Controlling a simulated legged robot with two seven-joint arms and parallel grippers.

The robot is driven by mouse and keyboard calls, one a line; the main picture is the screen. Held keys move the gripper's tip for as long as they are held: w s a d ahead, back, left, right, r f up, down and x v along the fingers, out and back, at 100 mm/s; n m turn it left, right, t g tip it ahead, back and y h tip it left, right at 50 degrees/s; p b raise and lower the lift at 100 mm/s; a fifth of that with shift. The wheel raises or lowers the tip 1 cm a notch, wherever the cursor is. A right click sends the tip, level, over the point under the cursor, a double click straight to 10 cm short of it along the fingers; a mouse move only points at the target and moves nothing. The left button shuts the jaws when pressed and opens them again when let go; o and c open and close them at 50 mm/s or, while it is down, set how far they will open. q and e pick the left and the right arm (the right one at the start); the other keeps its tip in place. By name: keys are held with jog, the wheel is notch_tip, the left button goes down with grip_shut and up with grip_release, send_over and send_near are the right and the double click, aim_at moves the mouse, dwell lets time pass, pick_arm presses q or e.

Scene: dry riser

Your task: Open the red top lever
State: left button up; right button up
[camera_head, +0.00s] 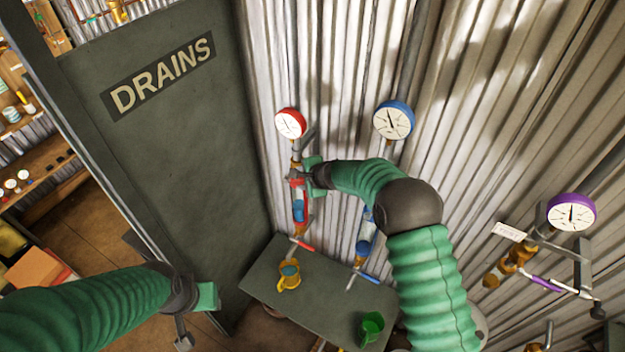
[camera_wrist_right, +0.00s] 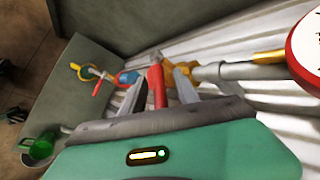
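The red top lever (camera_wrist_right: 157,86) stands out from the brass valve under the red gauge (camera_head: 290,123). In the head view it is mostly hidden by my right gripper (camera_head: 304,178). In the right wrist view, my right gripper (camera_wrist_right: 158,88) is open, with one finger on each side of the lever and narrow gaps visible. I cannot tell whether either finger touches it. My left gripper (camera_head: 193,320) is at the lower left, far from the lever; its finger opening does not show clearly.
Below the red line is a red-handled lower lever (camera_head: 302,244). A grey table (camera_head: 330,292) holds a yellow jug (camera_head: 289,276) and a green jug (camera_head: 371,327). The blue-gauge line (camera_head: 393,120) stands right of the red one. A dark DRAINS panel (camera_head: 190,130) stands left.

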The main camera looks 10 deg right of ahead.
jog(key=b+v, duration=0.3)
jog(key=v, duration=1.1)
jog(key=shift+w+d+f, duration=0.1)
jog(key=shift+f, duration=0.05)
